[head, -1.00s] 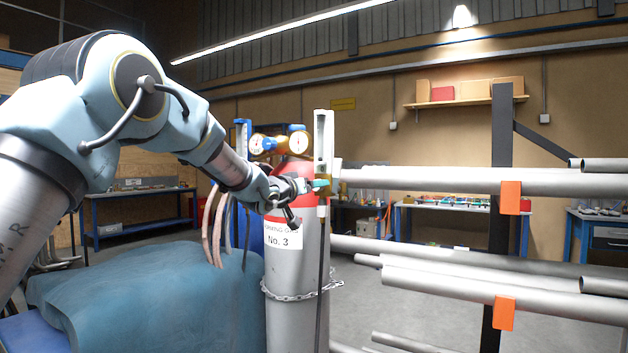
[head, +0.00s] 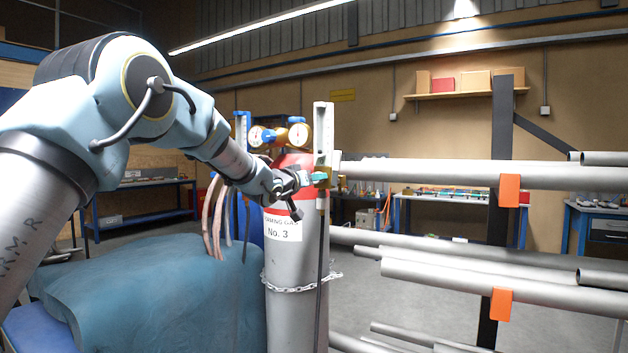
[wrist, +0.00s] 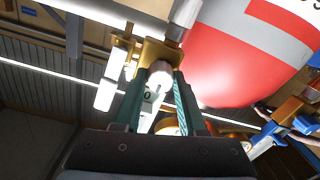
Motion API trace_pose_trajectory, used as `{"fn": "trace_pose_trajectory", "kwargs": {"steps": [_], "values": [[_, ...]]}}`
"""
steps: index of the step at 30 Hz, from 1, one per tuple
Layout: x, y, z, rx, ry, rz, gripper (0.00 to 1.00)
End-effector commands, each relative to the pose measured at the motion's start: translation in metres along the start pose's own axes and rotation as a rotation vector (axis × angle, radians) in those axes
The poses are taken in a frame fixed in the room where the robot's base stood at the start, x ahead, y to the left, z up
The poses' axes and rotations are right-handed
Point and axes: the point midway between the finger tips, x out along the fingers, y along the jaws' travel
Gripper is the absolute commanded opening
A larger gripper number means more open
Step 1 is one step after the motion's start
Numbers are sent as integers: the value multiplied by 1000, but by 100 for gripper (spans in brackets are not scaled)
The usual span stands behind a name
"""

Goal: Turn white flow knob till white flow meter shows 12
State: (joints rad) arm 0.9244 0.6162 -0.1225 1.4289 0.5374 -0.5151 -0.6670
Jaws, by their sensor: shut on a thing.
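The white flow meter (head: 322,125) is a tall, pale upright column in front of the gas cylinder. Its scale reading is too small to make out. My gripper (head: 318,179) reaches it from the left at its lower end, and the teal fingers hide the knob in the head view. In the wrist view my gripper (wrist: 158,88) has its two teal fingers on either side of the white flow knob (wrist: 160,73). It is shut on the knob, which sits at a brass block (wrist: 157,52).
A blue flow meter (head: 242,130) and two round gauges (head: 298,134) stand just left. The red-topped grey cylinder (head: 293,260) is chained behind. Pipes on a rack (head: 430,174) run close on the right. A blue-green draped cover (head: 150,300) lies below my arm.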

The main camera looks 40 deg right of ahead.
Motion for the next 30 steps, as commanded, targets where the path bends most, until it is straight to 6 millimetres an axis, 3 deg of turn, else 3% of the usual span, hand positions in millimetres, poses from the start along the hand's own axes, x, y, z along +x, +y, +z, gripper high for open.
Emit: {"fn": "trace_pose_trajectory", "kwargs": {"steps": [3,17,30], "values": [[0,0,0,0,0,0,0],[0,-1,2,60,3,1,0],[0,-1,4,403,16,3,0]]}}
